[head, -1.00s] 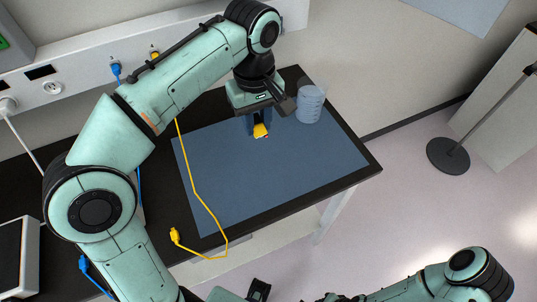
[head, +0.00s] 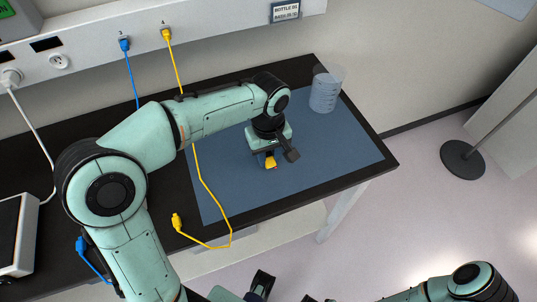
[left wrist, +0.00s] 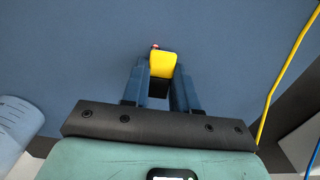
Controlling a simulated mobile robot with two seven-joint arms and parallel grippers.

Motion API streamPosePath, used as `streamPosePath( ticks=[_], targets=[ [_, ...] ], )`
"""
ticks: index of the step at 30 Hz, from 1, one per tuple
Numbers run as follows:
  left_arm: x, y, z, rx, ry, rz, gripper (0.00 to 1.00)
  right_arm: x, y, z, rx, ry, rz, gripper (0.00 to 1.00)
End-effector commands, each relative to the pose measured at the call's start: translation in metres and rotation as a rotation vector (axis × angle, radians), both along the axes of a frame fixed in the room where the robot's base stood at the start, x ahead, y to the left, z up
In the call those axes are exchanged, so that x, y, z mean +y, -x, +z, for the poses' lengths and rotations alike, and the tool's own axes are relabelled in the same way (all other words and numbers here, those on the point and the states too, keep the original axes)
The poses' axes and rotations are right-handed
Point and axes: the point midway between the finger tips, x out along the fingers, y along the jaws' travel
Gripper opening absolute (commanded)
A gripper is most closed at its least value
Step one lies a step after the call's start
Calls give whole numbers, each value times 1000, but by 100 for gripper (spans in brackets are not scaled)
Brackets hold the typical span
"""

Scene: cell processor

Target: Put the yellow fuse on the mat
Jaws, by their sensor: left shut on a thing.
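The yellow fuse (head: 270,163) is between the fingers of my left gripper (head: 266,160), which is shut on it. In the left wrist view the fuse (left wrist: 162,64) shows a yellow body with a small red spot at its tip and a dark lower part between the blue fingers (left wrist: 160,80). The blue mat (head: 318,165) lies flat on the black table, and the gripper and fuse are over its middle part. I cannot tell whether the fuse touches the mat.
A clear beaker (head: 325,90) stands at the mat's far right corner. A yellow cable (head: 205,187) runs across the mat's left side to a loose plug (head: 177,222). A blue cable (head: 135,90) hangs from the wall. The mat's right side is clear.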

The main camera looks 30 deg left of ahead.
Motion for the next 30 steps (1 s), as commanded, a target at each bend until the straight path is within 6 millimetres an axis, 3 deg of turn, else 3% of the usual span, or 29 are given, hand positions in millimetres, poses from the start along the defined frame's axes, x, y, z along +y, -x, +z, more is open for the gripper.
streamPosePath(
  ticks=[12, 13, 15, 24, 30],
  targets=[
    [0, 0, -6, 0, 0, 0, 0, 0, 1, -3, 1, 0, 0, 35],
    [0, 0, -5, -1, -1, 0, 38, 0, 1, -2, 1, 0, 0, 35],
    [0, 0, -5, -1, -1, 0, 54, 0, 1, -2, 1, 0, 0, 35],
    [0, 0, -3, -1, 0, 0, 54, 0, 0, -1, 0, 0, 0, 35],
    [-1, -1, 22, -6, 0, -1, 54, 0, -1, 5, -2, 0, 0, 35]
  ],
)
